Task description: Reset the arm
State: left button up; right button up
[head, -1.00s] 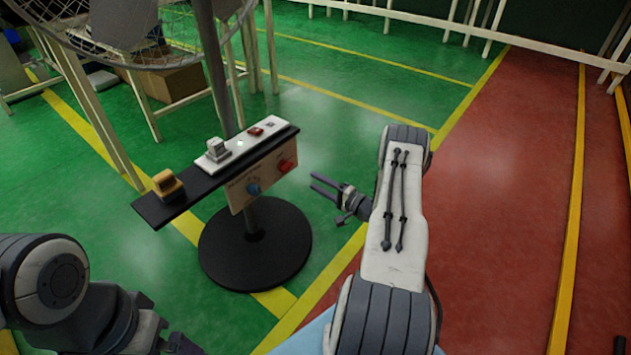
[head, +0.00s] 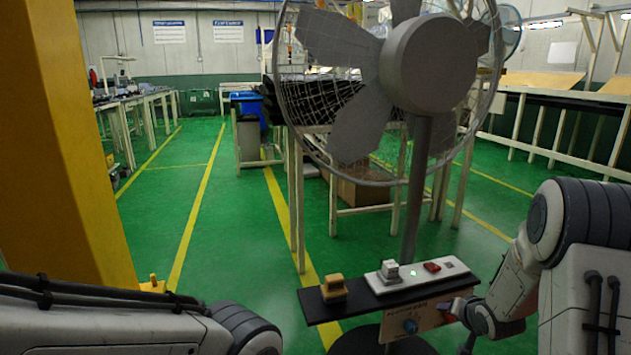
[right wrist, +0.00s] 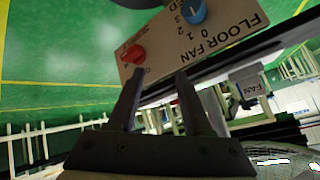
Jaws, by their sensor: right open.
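My right gripper (head: 458,308) is close to the right end of the fan's control panel in the head view. In the right wrist view its two dark fingers (right wrist: 155,76) are apart, with nothing held between them. Beyond the fingertips is the panel (right wrist: 178,58) lettered "FLOOR FAN", with a red knob (right wrist: 132,55) and a blue knob (right wrist: 193,11).
A big grey floor fan (head: 425,65) stands behind the panel. A black shelf (head: 318,308) on top holds a yellow block (head: 334,289) and a white strip with a grey switch (head: 389,271) and a red button (head: 432,267). A yellow column (head: 60,150) stands at left.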

jog(key=s+a+r+n+g+y, duration=0.1)
jog(key=s+a+r+n+g, duration=0.3)
jog(key=s+a, duration=0.7)
jog(key=s+a+r+n+g, duration=0.2)
jog(key=s+a+r+n, duration=0.25)
jog(key=s+a, duration=0.65)
jog(key=s+a+r+n+g+y, duration=0.1)
jog(key=s+a+r+n+g, duration=0.2)
jog(key=s+a+n, duration=0.75)
jog(key=s+d+r+m+p, duration=0.1)
jog(key=r+m+p, duration=0.1)
jog(key=r+p, duration=1.4)
jog(key=s+d+r+m+p, duration=0.2)
jog(key=r+m+p, duration=0.1)
jog(key=r+p, duration=1.2)
jog(key=shift+d+r+p, duration=0.2)
jog(key=shift+r+p, duration=0.2)
jog(key=shift+p, duration=0.2)
jog(key=shift+s, duration=0.1)
